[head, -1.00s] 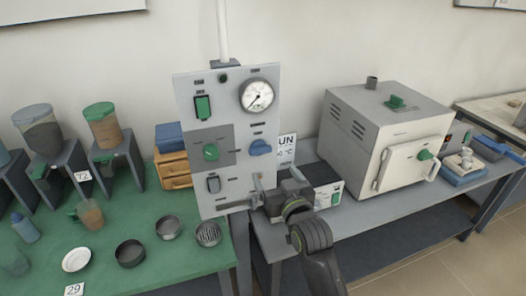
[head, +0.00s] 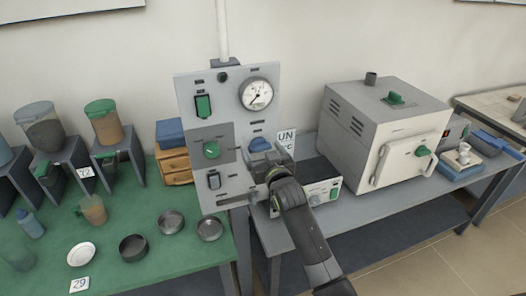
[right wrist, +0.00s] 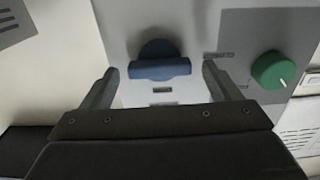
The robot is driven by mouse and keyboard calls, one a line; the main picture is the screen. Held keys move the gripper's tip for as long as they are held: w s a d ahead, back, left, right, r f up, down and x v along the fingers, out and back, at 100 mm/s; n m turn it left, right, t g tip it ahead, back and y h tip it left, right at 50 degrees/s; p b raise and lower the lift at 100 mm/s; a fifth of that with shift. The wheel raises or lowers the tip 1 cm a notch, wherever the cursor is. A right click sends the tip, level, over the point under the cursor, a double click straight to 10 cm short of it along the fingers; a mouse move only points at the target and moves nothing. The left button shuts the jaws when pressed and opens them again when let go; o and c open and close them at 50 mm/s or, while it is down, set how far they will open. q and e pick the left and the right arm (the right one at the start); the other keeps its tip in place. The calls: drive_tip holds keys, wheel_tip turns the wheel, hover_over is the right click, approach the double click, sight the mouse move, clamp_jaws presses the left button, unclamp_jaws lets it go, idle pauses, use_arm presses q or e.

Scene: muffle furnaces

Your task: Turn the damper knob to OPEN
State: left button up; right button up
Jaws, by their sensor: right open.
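A blue knob (head: 259,145) sits on the right side of the upright grey control panel (head: 190,160). In the right wrist view the blue knob (right wrist: 160,65) has its bar lying level across the picture. My right gripper (head: 262,166) is in front of the panel, just below the blue knob in the head view. In the right wrist view its open fingers (right wrist: 160,72) stand on either side of the blue knob, with gaps at both sides. No label that names the damper can be read. My left gripper is not in view.
A green knob (head: 211,150) sits on the panel beside the blue one, with a gauge (head: 256,93) above and switches at left. Dishes and hoppers stand on the green table (head: 190,262) at left.

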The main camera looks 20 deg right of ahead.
drive_tip(key=shift+c, duration=0.2)
drive_tip(key=c, duration=0.9)
drive_tip(key=shift+c, duration=0.2)
drive_tip(key=shift+m, duration=0.3)
drive_tip(key=m, duration=0.3)
drive_tip(key=shift+m, duration=0.3)
drive_tip(key=m, duration=0.4)
drive_tip(key=shift+d, duration=0.1)
drive_tip(key=m+b, duration=0.1)
drive_tip(key=m, duration=0.4)
drive_tip(key=shift+f, duration=0.1)
drive_tip(key=m, duration=0.4)
drive_tip(key=shift+d+f+m, duration=0.1)
drive_tip(key=shift+m, duration=0.2)
